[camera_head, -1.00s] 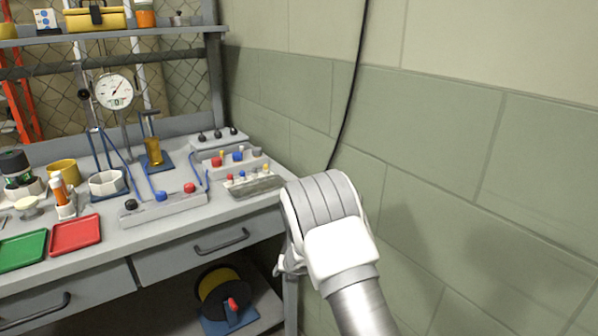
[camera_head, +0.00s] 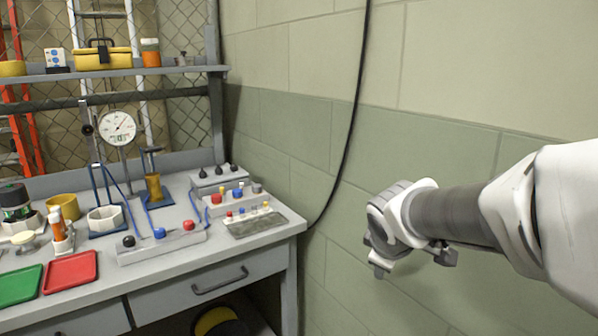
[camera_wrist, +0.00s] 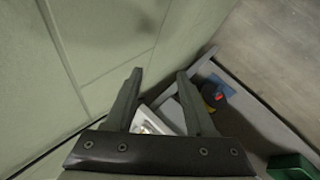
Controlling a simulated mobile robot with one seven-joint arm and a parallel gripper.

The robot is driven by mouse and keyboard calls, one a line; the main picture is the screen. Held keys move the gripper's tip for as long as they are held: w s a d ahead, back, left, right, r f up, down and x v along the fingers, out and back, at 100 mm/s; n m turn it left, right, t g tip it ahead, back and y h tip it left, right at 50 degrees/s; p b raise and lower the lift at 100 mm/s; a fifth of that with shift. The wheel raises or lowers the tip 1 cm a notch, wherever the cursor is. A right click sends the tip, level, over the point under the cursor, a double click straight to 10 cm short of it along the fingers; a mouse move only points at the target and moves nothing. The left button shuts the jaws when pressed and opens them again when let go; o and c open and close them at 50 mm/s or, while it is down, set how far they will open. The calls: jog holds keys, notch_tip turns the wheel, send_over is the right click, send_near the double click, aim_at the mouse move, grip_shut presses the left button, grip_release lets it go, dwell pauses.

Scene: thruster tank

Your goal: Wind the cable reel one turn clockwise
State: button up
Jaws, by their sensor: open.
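The cable reel (camera_head: 216,323), black with a yellow band, is under the workbench and mostly cut off by the bottom edge of the head view. In the wrist view the reel (camera_wrist: 209,93) is small and dark, with a red handle, on a blue base (camera_wrist: 223,86) to the right beyond the fingers. My gripper (camera_wrist: 160,74) is open and empty, with its two fingers apart and well short of the reel. In the head view my gripper (camera_head: 379,268) hangs to the right of the bench, in front of the wall.
The workbench (camera_head: 90,297) with drawers fills the left; its top holds a red tray (camera_head: 70,272), a green tray (camera_head: 20,289) and several fixtures. A black cable (camera_head: 352,130) hangs down the wall. A green object (camera_wrist: 291,167) shows at lower right in the wrist view.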

jog(key=s+a+m+g+y, duration=0.2)
jog(key=s+m, duration=0.9)
jog(key=s, duration=1.1)
notch_tip(320, 180, up, 20)
jog(key=p, duration=2)
jog(key=shift+w+r, duration=0.15)
jog(key=shift+w, duration=0.05)
jog(key=shift+a, duration=0.25)
